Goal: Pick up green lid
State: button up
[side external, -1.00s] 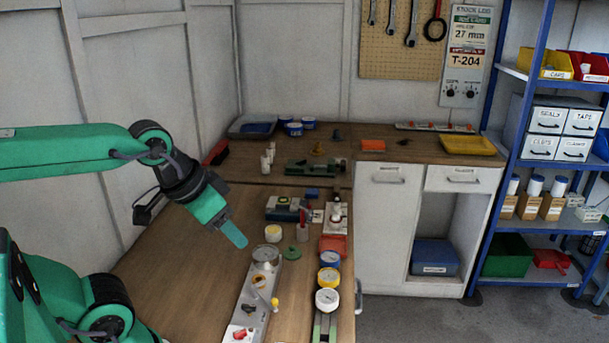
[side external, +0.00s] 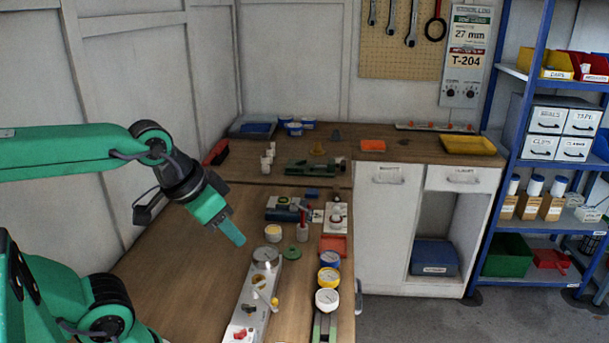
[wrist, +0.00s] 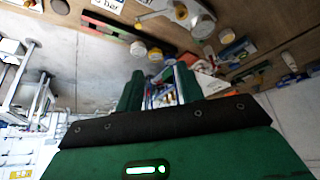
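The green lid (side external: 292,253) is a small round piece with a raised middle, lying on the wooden bench in the side view. My gripper (side external: 238,240) is to the left of it in that view, tilted downward above the bench and apart from the lid. In the wrist view my gripper (wrist: 160,78) has its two green fingers spread, with an open gap and nothing held between them. I cannot pick out the lid in the wrist view.
A white and yellow round jar (side external: 273,233) stands close behind the lid. A grey panel (side external: 246,312) with a round dial and levers lies in front. Several gauges (side external: 328,299) stand to the right, near a red tray (side external: 333,245). The bench's left part is clear.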

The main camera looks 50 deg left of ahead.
jog(key=shift+w, duration=0.15)
jog(key=n+g, duration=0.5)
jog(key=g, duration=0.1)
send_over(292, 246)
jog(key=f, duration=1.6)
jog(key=shift+s+a+f, duration=0.1)
jog(key=shift+s, duration=0.2)
jog(key=shift+f, duration=1.3)
jog(key=shift+w+f, duration=0.15)
jog(key=shift+f, duration=1.15)
jog(key=shift+w+f, duration=0.1)
jog(key=shift+f, duration=1.2)
